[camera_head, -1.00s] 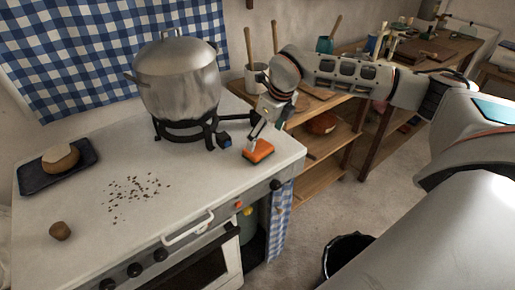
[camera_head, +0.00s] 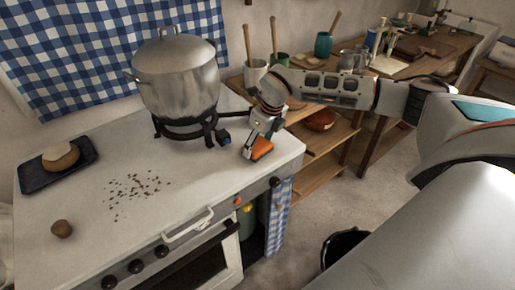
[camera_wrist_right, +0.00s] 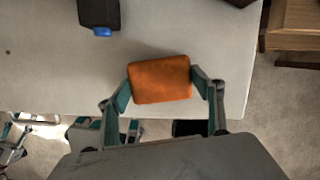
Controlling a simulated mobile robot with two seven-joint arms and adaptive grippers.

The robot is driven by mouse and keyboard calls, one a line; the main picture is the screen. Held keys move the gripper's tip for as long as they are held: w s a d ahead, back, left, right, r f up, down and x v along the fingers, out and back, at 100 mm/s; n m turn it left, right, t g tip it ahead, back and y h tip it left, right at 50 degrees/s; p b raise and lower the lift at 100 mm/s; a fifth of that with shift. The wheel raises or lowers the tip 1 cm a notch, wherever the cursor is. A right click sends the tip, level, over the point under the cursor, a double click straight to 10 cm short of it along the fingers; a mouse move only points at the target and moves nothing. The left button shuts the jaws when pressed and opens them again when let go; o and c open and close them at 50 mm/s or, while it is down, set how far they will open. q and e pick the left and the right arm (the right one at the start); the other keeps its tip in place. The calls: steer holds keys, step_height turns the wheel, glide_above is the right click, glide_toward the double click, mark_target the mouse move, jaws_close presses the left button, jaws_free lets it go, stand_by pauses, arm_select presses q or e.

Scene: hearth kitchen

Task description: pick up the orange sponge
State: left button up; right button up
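The orange sponge (camera_head: 262,148) lies on the white stove top near its front right corner. In the right wrist view the sponge (camera_wrist_right: 160,79) sits between the two fingertips. My right gripper (camera_head: 257,146) is down at the sponge in the head view, with a finger covering part of it. In the wrist view the right gripper (camera_wrist_right: 161,84) is spread with one finger on each side of the sponge, very close to its sides. I cannot tell whether both fingers touch it. My left gripper does not show in the head view.
A large metal pot (camera_head: 178,77) stands on a black burner (camera_head: 186,128) behind and left of the sponge. A dark tray (camera_head: 57,166) with a round food item (camera_head: 60,156), a small brown lump (camera_head: 62,229) and dark crumbs (camera_head: 138,190) are farther left. Wooden shelves (camera_head: 322,150) stand to the right.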

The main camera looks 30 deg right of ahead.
mark_target(259, 145)
steer(key=shift+r, duration=0.15)
step_height(259, 145, up, 20)
steer(key=shift+b, duration=0.45)
steer(key=shift+f, duration=0.2)
steer(key=shift+c, duration=0.2)
